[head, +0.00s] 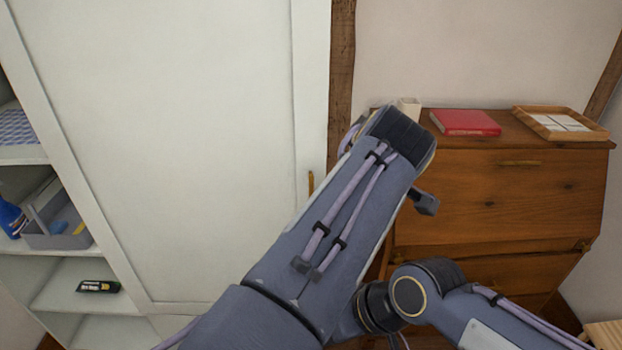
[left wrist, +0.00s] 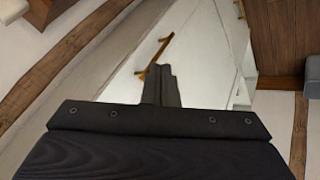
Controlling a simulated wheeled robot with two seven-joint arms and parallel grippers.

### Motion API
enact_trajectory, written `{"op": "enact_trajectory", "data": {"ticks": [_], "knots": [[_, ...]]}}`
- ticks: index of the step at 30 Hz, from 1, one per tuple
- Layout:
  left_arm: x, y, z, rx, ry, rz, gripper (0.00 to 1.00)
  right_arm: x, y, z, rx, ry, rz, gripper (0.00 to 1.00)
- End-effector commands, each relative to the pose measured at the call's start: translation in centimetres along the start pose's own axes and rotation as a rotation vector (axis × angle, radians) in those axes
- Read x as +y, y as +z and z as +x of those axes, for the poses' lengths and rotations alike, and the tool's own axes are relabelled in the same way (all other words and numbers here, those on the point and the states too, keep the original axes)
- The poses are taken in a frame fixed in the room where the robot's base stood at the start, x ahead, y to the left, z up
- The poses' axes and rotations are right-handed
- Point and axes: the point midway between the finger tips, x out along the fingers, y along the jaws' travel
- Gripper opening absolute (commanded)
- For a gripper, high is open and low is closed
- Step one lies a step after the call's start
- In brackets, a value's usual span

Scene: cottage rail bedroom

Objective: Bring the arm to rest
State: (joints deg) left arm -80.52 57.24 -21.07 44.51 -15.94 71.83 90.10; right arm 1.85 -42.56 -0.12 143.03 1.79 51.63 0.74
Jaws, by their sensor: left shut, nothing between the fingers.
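My left gripper (left wrist: 162,84) shows in the left wrist view with its two fingers together and nothing between them. Beyond it in that view is a pale cabinet front with a brass handle (left wrist: 153,57); the gap to it cannot be judged. In the head view my left arm (head: 340,215) reaches up from the bottom across the middle, and its gripper cannot be made out there. My right arm (head: 440,300) is bent at the lower right. Its gripper is out of sight.
A white wardrobe (head: 170,130) stands on the left, with open shelves holding a grey caddy (head: 60,235) and a blue bottle (head: 10,217). A wooden bureau (head: 490,200) on the right carries a red book (head: 465,122), a tray (head: 560,123) and a white cup (head: 410,107).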

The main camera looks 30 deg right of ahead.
Motion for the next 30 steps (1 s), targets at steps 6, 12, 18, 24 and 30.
{"op": "enact_trajectory", "data": {"ticks": [6, 12, 18, 24, 30], "knots": [[0.0, 0.0, -0.2, -0.001, 0.000, 0.000, 0.00, 0.0, 0.0, 0.0, 0.000, 0.000, 0.000, 0.71], [-2.8, -5.3, 0.1, -0.043, -0.028, -0.017, 0.00, 0.0, 0.0, 0.0, 0.000, 0.000, 0.000, 0.71], [-12.8, -16.1, 0.0, -0.158, -0.058, -0.031, 0.00, 0.0, 0.0, 0.0, 0.000, 0.000, 0.000, 0.71], [-26.5, -22.4, -2.2, -0.251, -0.018, -0.019, 0.00, 0.0, 0.0, 0.0, 0.000, 0.000, 0.000, 0.71], [-40.5, -21.7, -5.8, -0.259, 0.058, 0.028, 0.00, 0.0, 0.0, 0.0, 0.000, 0.000, 0.000, 0.71]]}}
